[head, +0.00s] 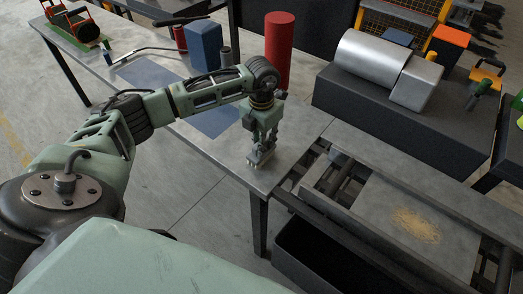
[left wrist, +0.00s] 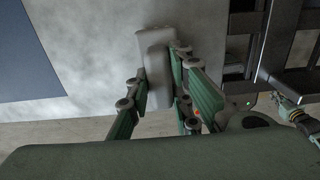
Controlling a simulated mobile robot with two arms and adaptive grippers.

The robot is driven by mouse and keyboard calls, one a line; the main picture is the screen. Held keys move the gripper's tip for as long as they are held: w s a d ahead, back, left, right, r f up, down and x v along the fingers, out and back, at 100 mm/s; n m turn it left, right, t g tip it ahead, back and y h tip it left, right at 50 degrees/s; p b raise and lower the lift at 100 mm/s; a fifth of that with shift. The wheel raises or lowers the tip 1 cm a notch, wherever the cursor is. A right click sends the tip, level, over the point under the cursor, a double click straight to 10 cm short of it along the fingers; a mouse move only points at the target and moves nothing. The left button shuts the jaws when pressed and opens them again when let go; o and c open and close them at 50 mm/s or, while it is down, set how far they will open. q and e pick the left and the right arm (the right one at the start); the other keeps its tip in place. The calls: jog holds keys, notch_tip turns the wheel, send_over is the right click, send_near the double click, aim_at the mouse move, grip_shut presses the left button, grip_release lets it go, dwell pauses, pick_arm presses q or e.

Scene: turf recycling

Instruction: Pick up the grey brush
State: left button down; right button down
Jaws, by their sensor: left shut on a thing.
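The grey brush (left wrist: 157,66) is a pale grey block between the fingers of my left gripper in the left wrist view. In the head view the brush (head: 261,157) shows under the gripper, low over the front right end of the metal table (head: 225,151). My left gripper (head: 263,147) points down and is shut on the brush; its fingers (left wrist: 160,92) lie along both sides in the left wrist view. I cannot tell whether the brush touches the table top.
A red cylinder (head: 279,50), a blue block (head: 205,46) and a blue mat (head: 213,116) are on the table. To the right is a machine with a flat plate (head: 385,205) bearing a tan pile (head: 416,224). A dark bin (head: 315,262) stands below it.

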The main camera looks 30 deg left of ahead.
pick_arm(q)
jog(key=shift+w+r, duration=0.1)
jog(key=shift+r, duration=0.45)
notch_tip(320, 180, up, 3)
jog(key=shift+f+b, duration=0.15)
jog(key=shift+b, duration=0.6)
jog(key=w+d+r+b, duration=0.2)
jog(key=d+r, duration=0.5)
jog(key=d, duration=0.4)
jog(key=shift+w+d+b, duration=0.15)
jog(key=shift+w+b, duration=0.2)
jog(key=shift+w, duration=0.1)
jog(key=shift+r, duration=0.1)
